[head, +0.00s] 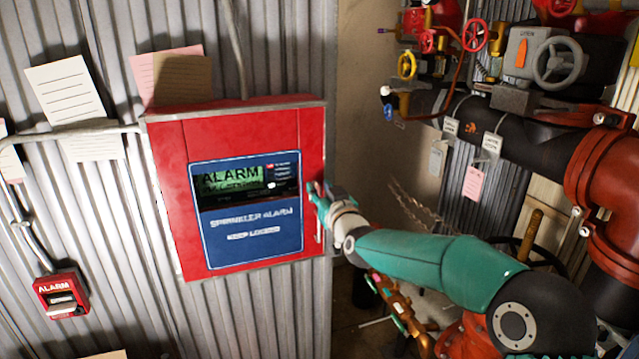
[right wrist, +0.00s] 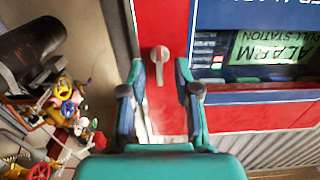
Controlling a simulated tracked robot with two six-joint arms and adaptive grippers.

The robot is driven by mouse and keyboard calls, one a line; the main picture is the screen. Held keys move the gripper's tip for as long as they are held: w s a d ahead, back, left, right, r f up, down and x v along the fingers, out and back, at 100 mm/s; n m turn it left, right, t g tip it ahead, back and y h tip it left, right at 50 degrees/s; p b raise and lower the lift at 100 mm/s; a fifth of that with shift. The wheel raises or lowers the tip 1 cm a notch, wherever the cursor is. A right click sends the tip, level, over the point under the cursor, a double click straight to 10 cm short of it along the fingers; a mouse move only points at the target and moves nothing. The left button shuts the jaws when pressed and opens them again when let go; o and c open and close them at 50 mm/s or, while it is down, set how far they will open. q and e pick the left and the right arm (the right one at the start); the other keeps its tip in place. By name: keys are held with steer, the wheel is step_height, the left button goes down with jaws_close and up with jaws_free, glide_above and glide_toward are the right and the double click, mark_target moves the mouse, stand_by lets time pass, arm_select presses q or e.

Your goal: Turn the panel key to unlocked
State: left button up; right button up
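The red alarm panel (head: 250,123) hangs on the corrugated wall in the head view, with a lit green ALARM screen (head: 232,178) and a blue face (head: 254,246) reading SPRINKLER ALARM, KEEP LOCKED. In the right wrist view, a small pale metal key (right wrist: 159,66) stands on the panel's red front, beside the blue face. My right gripper (right wrist: 160,83) is open, with one finger on each side of the key and visible gaps between. In the head view, my right gripper (head: 322,200) is at the panel's right edge and hides the key. My left gripper is not in view.
A red alarm pull station (head: 62,296) is on the wall at lower left. Paper notes (head: 65,90) hang above the panel. Dark pipes, a grey handwheel (head: 558,63) and a red flanged pipe (head: 605,180) crowd the right side, behind my right arm.

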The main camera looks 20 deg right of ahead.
steer(key=shift+w, duration=0.35)
steer(key=shift+c, duration=0.3)
jaws_close()
